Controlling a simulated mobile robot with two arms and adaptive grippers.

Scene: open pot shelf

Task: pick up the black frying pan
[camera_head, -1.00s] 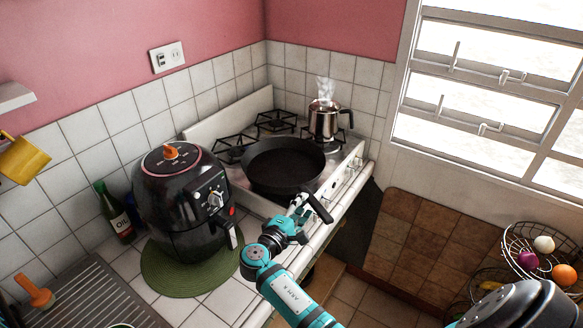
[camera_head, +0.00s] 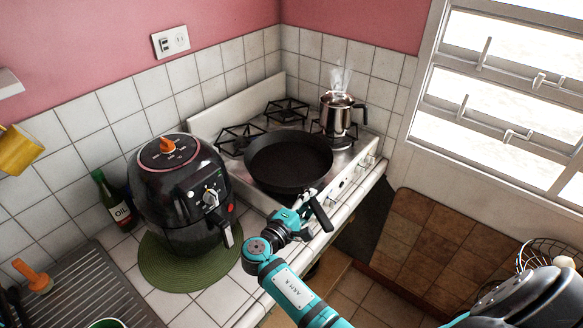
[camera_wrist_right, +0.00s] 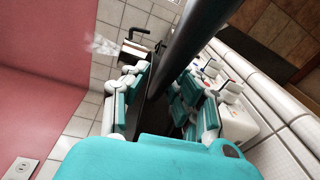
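The black frying pan (camera_head: 289,160) sits on the front part of the stove, and its handle (camera_head: 321,214) points toward the front right. My right gripper (camera_head: 302,207) is at the handle, near where it joins the pan. In the right wrist view the dark handle (camera_wrist_right: 200,45) runs between the two fingers (camera_wrist_right: 157,105). The fingers are drawn in along both sides of it and appear to touch it. The pan looks level and at stove height; any small gap beneath it is hidden. My left gripper is not in view.
A steaming metal pot (camera_head: 338,116) stands behind the pan on the stove (camera_head: 345,177). A black air fryer (camera_head: 180,190) on a green mat (camera_head: 165,277) stands close on the left. An oil bottle (camera_head: 113,205) is behind it. A wire basket (camera_head: 540,252) is at right.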

